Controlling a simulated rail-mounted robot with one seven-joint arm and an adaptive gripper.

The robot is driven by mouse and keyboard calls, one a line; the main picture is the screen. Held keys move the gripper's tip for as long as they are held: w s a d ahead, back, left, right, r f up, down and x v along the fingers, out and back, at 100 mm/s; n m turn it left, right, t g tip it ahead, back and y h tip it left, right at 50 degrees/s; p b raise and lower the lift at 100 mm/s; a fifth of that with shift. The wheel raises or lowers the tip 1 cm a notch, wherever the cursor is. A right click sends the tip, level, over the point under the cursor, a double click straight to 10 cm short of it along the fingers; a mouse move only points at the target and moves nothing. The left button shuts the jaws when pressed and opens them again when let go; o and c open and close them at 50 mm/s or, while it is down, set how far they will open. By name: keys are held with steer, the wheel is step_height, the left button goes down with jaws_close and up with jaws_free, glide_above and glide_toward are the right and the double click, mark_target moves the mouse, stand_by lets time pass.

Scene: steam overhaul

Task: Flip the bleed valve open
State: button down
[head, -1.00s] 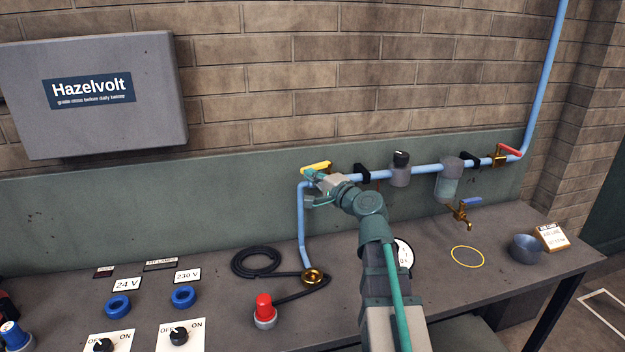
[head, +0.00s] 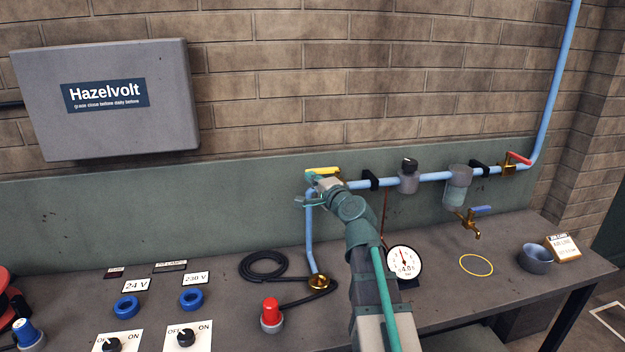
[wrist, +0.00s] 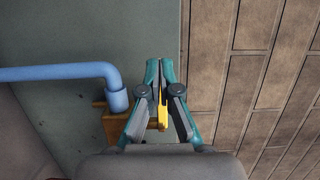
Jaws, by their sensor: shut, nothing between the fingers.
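A valve with a yellow lever (head: 323,171) sits at the left end of the blue pipe, where it bends down to the bench. My gripper (head: 314,184) is right at this valve, just in front of and below the lever, and hides most of the valve body. In the wrist view my gripper (wrist: 160,66) has its fingertips together; the yellow lever (wrist: 163,116) shows through the gap behind them, not gripped. The brass valve body (wrist: 116,124) is left of the fingers. A blue-handled tap (head: 481,211) hangs under the filter bowl. No label tells which is the bleed valve.
The blue pipe (head: 435,177) runs along the green back panel with a regulator (head: 408,181), a filter bowl (head: 457,186) and a red-handled valve (head: 516,159). A pressure gauge (head: 404,262) stands beside my arm. A red-capped knob (head: 270,312) and black hose (head: 262,265) lie lower left.

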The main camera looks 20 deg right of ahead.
steer(key=shift+w+r, duration=0.15)
steer(key=s+a+b, duration=0.8)
steer(key=s, duration=0.2)
steer(key=shift+s, duration=0.3)
stand_by(0.4)
steer(key=shift+a, duration=0.15)
